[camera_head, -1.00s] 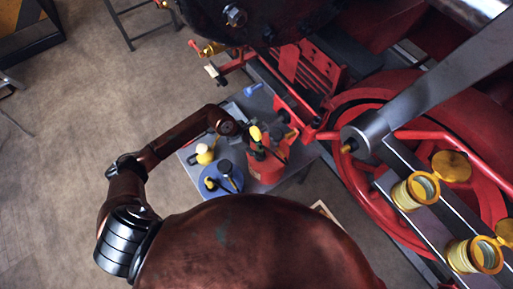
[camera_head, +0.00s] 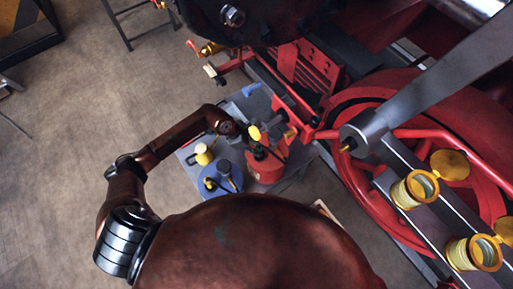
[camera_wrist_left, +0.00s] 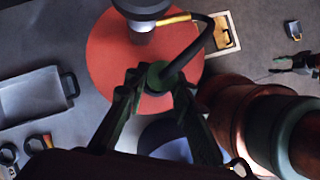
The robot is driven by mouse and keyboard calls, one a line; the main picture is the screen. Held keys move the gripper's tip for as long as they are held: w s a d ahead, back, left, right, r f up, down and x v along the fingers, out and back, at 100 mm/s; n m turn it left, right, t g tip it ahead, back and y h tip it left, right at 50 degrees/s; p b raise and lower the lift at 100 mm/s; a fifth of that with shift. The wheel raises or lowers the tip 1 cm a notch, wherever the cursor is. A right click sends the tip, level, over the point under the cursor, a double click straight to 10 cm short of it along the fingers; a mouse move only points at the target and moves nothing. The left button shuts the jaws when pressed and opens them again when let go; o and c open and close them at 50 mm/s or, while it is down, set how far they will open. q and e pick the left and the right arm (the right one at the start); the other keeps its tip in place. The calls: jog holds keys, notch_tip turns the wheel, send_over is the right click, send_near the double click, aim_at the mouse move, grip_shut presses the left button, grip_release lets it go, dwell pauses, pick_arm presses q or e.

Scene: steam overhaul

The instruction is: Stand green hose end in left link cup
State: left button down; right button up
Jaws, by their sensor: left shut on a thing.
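My left gripper (camera_head: 251,143) is over the table beside the red can (camera_head: 266,170). In the left wrist view its fingers (camera_wrist_left: 158,82) are shut on a dark green piece (camera_wrist_left: 162,72), which I take for the green hose end. A black hose bends from this piece to a brass-yellow tip (camera_wrist_left: 175,19). The round red surface behind it looks like the can. The left link cup (camera_head: 414,189) is gold with its lid open, at the right of the head view, far from my gripper.
A second gold cup (camera_head: 474,256) stands nearer on the same link. On the grey table are a blue dish (camera_head: 211,194) with dark and yellow items and a yellow and white pot (camera_head: 203,154).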

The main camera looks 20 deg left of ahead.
pick_arm(q)
jog(key=shift+r+p, duration=1.1)
jog(key=shift+r, duration=0.75)
jog(key=shift+r+p, duration=0.55)
jog(key=shift+r, duration=0.4)
